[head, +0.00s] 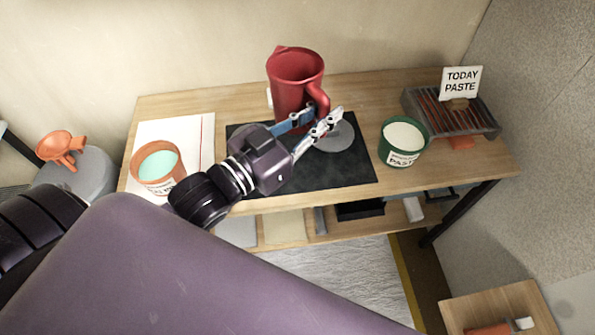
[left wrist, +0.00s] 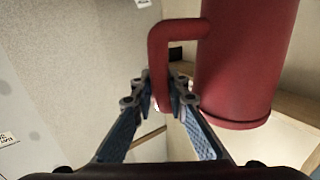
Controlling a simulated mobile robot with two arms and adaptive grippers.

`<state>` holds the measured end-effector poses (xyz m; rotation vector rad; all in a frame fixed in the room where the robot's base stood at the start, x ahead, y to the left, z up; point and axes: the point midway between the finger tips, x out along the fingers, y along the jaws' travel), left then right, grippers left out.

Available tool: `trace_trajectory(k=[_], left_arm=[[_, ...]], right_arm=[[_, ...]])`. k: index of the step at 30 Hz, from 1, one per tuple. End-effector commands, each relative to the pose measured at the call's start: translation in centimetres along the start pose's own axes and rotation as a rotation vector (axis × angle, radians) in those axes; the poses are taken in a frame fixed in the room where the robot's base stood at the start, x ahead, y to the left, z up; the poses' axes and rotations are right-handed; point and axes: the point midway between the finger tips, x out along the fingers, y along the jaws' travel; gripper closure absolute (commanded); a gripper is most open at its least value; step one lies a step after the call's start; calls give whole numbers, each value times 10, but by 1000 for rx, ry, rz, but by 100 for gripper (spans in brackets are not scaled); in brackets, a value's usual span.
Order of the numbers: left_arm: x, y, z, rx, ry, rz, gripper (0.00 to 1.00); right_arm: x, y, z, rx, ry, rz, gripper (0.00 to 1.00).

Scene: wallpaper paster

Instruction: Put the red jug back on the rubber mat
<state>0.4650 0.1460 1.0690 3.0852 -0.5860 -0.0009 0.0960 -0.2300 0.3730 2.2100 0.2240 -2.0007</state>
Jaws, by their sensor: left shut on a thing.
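The red jug (head: 293,75) is upright over the back part of the dark rubber mat (head: 335,175) in the head view. My left gripper (head: 323,122) is shut on the jug's handle, to the right of its body. In the left wrist view, the fingertips (left wrist: 161,92) close around the lower part of the handle, and the jug (left wrist: 245,60) fills the upper right. Its base looks clear of any surface there. My gripper hides part of the base in the head view. My right gripper is not in view.
A grey disc (head: 338,138) lies on the mat. A green paste tub (head: 403,142) stands right of the mat, with a grill-like rack (head: 450,112) and sign (head: 461,82) beyond. An orange tub (head: 158,168) stands left on white paper (head: 195,130). The mat's front is bare.

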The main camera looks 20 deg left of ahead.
Motion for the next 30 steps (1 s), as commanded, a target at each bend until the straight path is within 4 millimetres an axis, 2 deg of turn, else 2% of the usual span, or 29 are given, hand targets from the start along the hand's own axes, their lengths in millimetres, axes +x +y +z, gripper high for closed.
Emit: trace_trajectory(k=[2,5,15,19,26,30], left_arm=[[2,0,4,1,-2,7,100],[2,0,23,-1,-6,8,100],[2,0,112,0,-7,6,100],[2,0,140,0,-5,7,100],[2,0,162,1,-1,8,100],[2,0,182,1,-3,7,100]], right_arm=[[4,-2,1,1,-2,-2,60],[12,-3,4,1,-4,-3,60],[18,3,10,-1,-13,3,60],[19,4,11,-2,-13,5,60],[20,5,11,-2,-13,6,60],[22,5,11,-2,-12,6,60]])
